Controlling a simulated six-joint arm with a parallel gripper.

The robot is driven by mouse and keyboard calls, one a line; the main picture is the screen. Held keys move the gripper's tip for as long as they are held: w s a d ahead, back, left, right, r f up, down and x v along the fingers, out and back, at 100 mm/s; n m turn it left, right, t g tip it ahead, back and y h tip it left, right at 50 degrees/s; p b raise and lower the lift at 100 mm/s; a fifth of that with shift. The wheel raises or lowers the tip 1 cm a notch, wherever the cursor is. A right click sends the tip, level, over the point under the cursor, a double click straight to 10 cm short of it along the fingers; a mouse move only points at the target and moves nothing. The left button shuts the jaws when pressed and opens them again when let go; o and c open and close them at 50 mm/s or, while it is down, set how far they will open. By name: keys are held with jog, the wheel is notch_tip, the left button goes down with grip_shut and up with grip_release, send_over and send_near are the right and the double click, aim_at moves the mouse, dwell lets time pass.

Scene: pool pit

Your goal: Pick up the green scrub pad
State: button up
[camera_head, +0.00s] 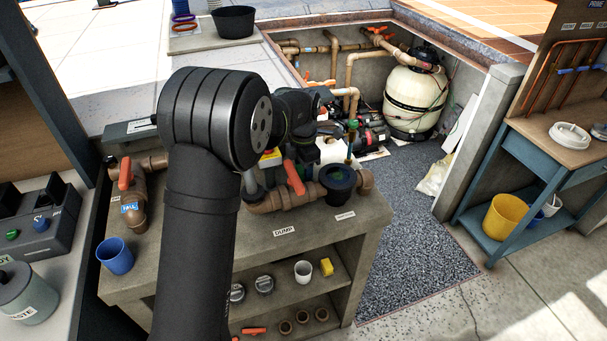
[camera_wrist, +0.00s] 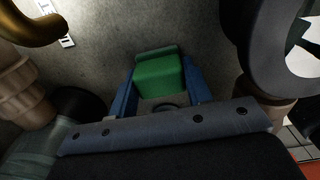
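The green scrub pad (camera_wrist: 158,77) shows in the wrist view as a bright green block with a duller green far edge, over a grey concrete surface. The two blue fingers of my gripper (camera_wrist: 160,85) stand wide apart, one along each side of the pad. Little or no gap shows between fingers and pad. I cannot tell whether they press on it, or whether the pad rests on the surface or is just above it. In the head view my arm hides the pad and the fingers.
A concrete counter (camera_head: 312,240) carries brown pipes with orange-handled valves (camera_head: 294,178), a dark round fitting (camera_head: 338,180) and a blue cup (camera_head: 116,256). A white cup (camera_head: 303,271) and a yellow block (camera_head: 326,266) sit on the shelf below. Pipes crowd both sides of the wrist view.

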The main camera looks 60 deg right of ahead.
jog(key=shift+c, duration=0.8)
